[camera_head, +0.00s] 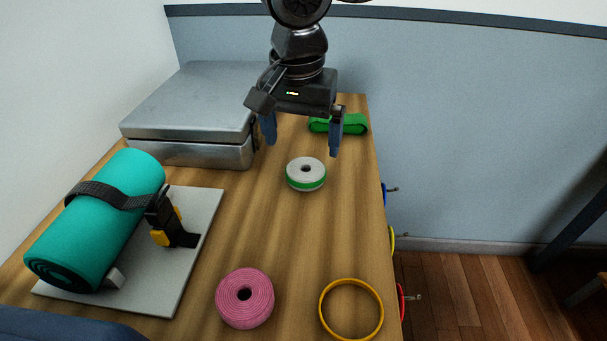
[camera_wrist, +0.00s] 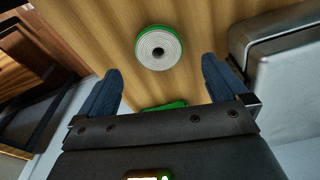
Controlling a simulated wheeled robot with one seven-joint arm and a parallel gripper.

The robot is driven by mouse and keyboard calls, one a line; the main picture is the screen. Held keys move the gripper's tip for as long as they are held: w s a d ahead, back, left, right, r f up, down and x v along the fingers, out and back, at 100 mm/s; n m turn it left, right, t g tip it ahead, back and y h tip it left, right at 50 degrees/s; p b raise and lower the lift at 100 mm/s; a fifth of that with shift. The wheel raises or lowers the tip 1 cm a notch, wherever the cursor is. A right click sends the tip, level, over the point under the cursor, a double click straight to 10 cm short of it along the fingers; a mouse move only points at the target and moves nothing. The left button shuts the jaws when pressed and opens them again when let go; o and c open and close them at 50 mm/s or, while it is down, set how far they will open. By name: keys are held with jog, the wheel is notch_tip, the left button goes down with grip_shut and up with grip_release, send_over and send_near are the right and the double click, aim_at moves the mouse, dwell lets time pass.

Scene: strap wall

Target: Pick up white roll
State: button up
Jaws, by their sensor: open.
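The white roll (camera_head: 306,173) is a short coil with a green band around its side and a dark centre hole. It lies flat on the wooden table (camera_head: 300,240). My gripper (camera_head: 302,148) is open and empty above the table, behind the roll as seen in the head view. In the wrist view the white roll (camera_wrist: 158,47) shows ahead of the fingertips, roughly centred between them and apart from both. The gap between my fingers (camera_wrist: 162,78) holds nothing.
A silver case (camera_head: 190,150) stands left of my gripper. A green strap bundle (camera_head: 345,125) lies near the right finger. A pink roll (camera_head: 259,307) and a yellow ring (camera_head: 323,298) lie in front. A teal mat roll (camera_head: 100,215) rests on a grey board (camera_head: 195,240) at left.

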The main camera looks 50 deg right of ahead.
aim_at(306, 168)
jog(key=f, duration=0.4)
jog(key=d+f, duration=0.1)
jog(key=f, duration=0.1)
jog(key=shift+d+f+b, duration=0.1)
jog(key=shift+f+b, duration=0.2)
jog(key=shift+f, duration=0.05)
jog(key=shift+w, duration=0.1)
jog(key=c, duration=0.5)
